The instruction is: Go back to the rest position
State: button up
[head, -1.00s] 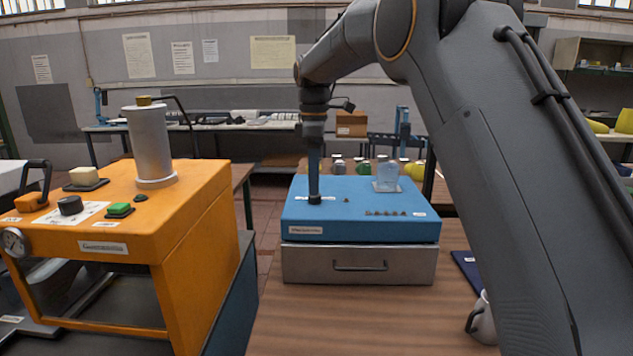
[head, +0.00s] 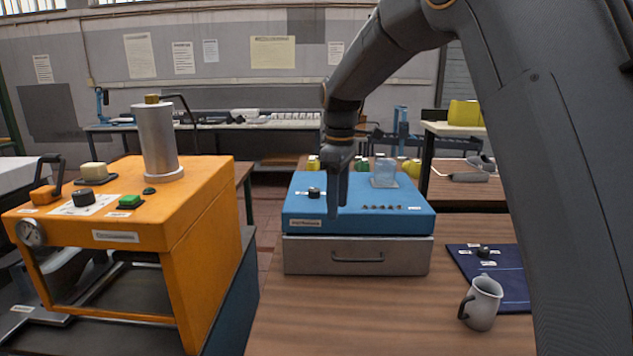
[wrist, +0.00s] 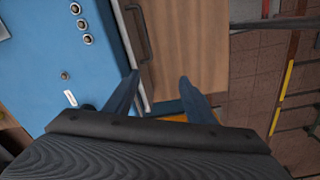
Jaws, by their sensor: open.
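My gripper (head: 337,197) hangs in front of the blue box in the head view, fingers pointing down. In the wrist view my gripper (wrist: 160,95) shows two blue-grey fingers apart with nothing between them. The blue box (head: 300,226) has a black knob (head: 314,192), a row of small buttons and a clear container (head: 384,172) on its top. Below it is a metal drawer (head: 300,258) with a handle, closed. In the wrist view the blue box (wrist: 40,60) lies to the left of the fingers.
An orange machine (head: 190,215) with a metal cylinder (head: 156,140) stands at the left. A grey mug (head: 482,303) and a dark blue mat (head: 508,285) are on the wooden table (head: 380,320) at the right. The table in front of the drawer is clear.

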jog(key=s+d+f+m, duration=0.4)
jog(key=s+f, duration=0.1)
jog(key=s, duration=0.4)
jog(key=s+d+f+m, duration=0.4)
jog(key=s+d+m, duration=0.1)
jog(key=s, duration=0.5)
jog(key=s+d+f+m+t, duration=0.1)
jog(key=s+d+f+m, duration=0.3)
jog(key=s, duration=0.5)
jog(key=shift+s+d+f+m, duration=0.35)
jog(key=shift+d+f, duration=0.25)
jog(key=shift+f, duration=0.2)
